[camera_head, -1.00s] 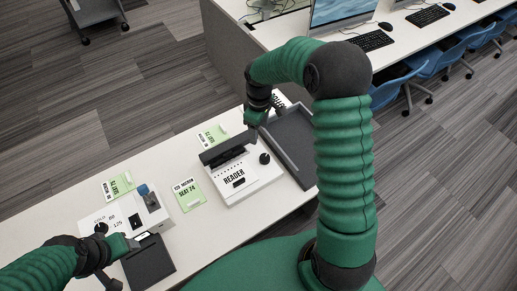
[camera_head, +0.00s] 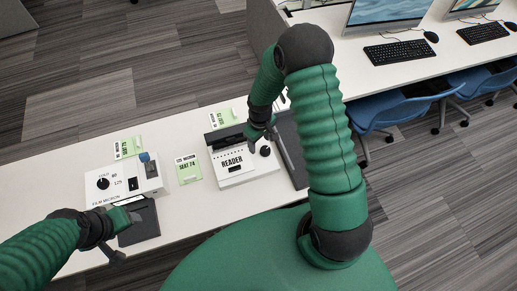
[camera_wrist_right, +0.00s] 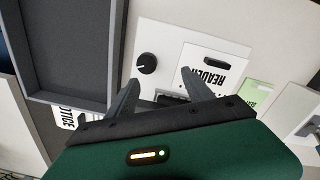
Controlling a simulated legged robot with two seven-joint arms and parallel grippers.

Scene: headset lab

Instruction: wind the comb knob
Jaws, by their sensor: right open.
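The white reader (camera_head: 236,175) stands on the table with a round black knob (camera_head: 265,151) at its right. In the right wrist view the same knob (camera_wrist_right: 147,64) sits on the white face, beyond the left finger. My right gripper (camera_head: 262,136) is open and empty above the reader's upper right, just behind the knob; it also shows in the wrist view (camera_wrist_right: 162,80). A second white device with a black knob (camera_head: 103,184) stands at the left. My left gripper (camera_head: 128,236) is near the front of that device, over a dark pad; its jaws are unclear.
A dark grey tray (camera_head: 292,150) lies right of the reader, close to my right gripper. Green-and-white cards (camera_head: 188,170) lie between the devices and behind them. A desk with monitors and keyboards (camera_head: 400,51) stands behind at the right, with blue chairs (camera_head: 400,108).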

